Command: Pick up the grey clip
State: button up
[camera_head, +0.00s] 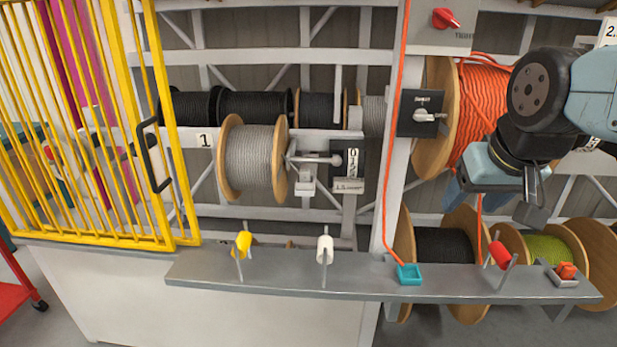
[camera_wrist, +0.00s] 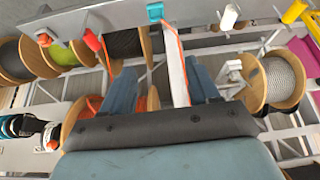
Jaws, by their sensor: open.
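A pale grey-white clip (camera_head: 325,246) sits upright on a thin stand on the grey ledge (camera_head: 263,278), between a yellow clip (camera_head: 243,243) and a teal block (camera_head: 409,274). It is the only clip close to grey; it also shows at the top right of the wrist view (camera_wrist: 229,17). My gripper (camera_head: 492,204) is up at the right in the head view, above the ledge and well right of the pale clip. In the wrist view its blue fingers are apart (camera_wrist: 163,72), and no clip is between them.
A red clip (camera_head: 499,254) and an orange block (camera_head: 566,270) are on the ledge's right part, below my gripper. An orange cable (camera_head: 391,150) hangs to the teal block. A grey cable reel (camera_head: 250,158) and a switch (camera_head: 350,165) are behind the ledge. A yellow barred gate (camera_head: 90,130) stands left.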

aim_at(305, 174)
jog(key=z, duration=1.1)
jog(key=i, duration=0.1)
jog(key=u, duration=3.2)
jog(key=i, duration=0.65)
jog(key=z, duration=3.2)
jog(key=k, duration=0.15)
jog(key=u, duration=0.65)
